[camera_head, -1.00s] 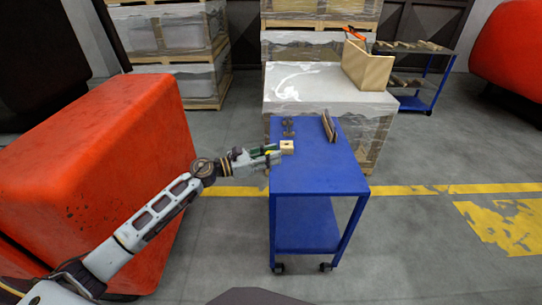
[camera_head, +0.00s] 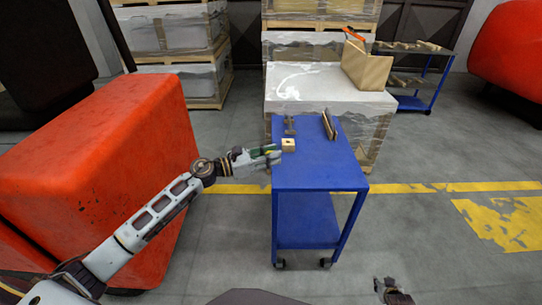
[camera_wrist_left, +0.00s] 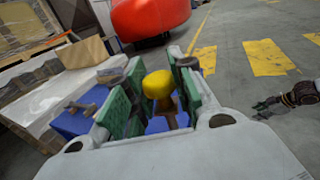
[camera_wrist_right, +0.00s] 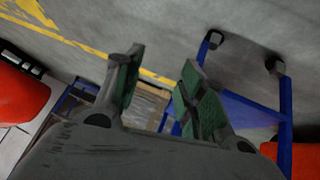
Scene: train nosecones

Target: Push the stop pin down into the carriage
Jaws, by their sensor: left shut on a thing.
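A yellow round knob (camera_wrist_left: 158,84), which looks like the stop pin's head, sits between the green pads of my left gripper (camera_wrist_left: 152,100). A brown part shows below it. In the head view my left gripper (camera_head: 274,154) is shut on it at the left edge of the blue cart, right beside a small tan block (camera_head: 288,145) with a dark hole. I cannot tell whether this block is the carriage, or how deep the pin sits. My right gripper (camera_wrist_right: 158,88) is open and empty; in the head view it (camera_head: 379,283) is at the bottom right, away from the cart.
The blue cart (camera_head: 320,170) also carries small dark parts (camera_head: 289,124) and a flat brown piece (camera_head: 329,125) at the back. A wrapped pallet stack (camera_head: 325,85) stands behind it. A red nosecone (camera_head: 110,160) is on the left. The cart's front top is clear.

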